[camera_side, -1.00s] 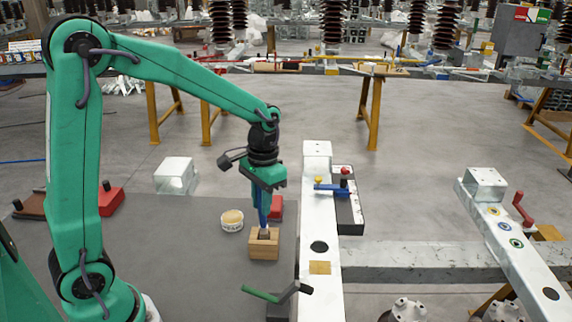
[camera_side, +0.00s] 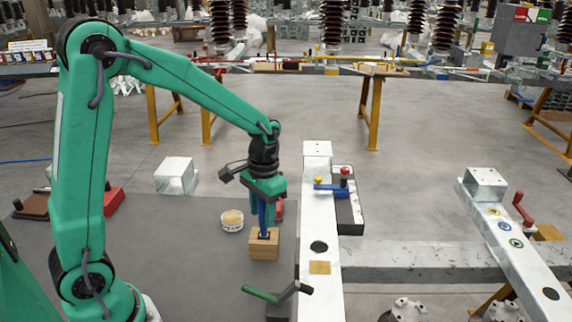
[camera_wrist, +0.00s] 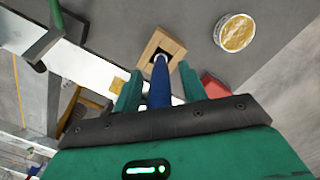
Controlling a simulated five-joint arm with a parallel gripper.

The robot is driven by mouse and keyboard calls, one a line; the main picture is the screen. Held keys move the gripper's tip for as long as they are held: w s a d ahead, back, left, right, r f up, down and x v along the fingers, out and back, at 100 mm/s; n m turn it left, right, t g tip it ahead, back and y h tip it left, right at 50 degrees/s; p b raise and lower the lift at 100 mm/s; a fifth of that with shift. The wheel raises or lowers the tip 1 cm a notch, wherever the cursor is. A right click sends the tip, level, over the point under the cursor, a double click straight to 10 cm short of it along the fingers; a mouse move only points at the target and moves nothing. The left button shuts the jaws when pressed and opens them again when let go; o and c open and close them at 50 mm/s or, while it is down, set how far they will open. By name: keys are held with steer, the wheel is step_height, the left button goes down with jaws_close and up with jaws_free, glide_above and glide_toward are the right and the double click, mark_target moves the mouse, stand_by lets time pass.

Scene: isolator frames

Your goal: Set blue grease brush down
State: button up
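The blue grease brush (camera_side: 262,217) stands upright with its lower end in the hole of a wooden block (camera_side: 263,247). In the wrist view the brush (camera_wrist: 160,84) runs between my fingers down to the block (camera_wrist: 147,50). My gripper (camera_side: 266,212) is around the brush, just above the block. Its green fingers are apart, with a narrow gap on each side of the handle in the wrist view (camera_wrist: 160,85). The brush's bristles are hidden inside the block.
A white tub of yellow grease (camera_side: 232,220) stands left of the block. A red object (camera_wrist: 214,87) is close behind my gripper. A green-handled lever (camera_side: 262,294) is in front, and a pale metal beam (camera_side: 319,225) runs along the right. The grey mat (camera_side: 190,260) is clear at left.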

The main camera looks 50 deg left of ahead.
steer(key=r, duration=0.8)
steer(key=w+r, duration=0.1)
steer(key=r, duration=0.3)
steer(key=shift+r, duration=0.2)
steer(key=shift+s, duration=0.1)
stand_by(0.4)
steer(key=shift+s+r+t, duration=0.3)
steer(key=shift+s+r, duration=0.15)
steer(key=shift+s, duration=0.2)
steer(key=s+t, duration=0.5)
steer(key=s, duration=0.9)
steer(key=shift+s+d+r+t, duration=0.2)
steer(key=shift+d+r+t, duration=0.15)
steer(key=shift+r+t, duration=0.1)
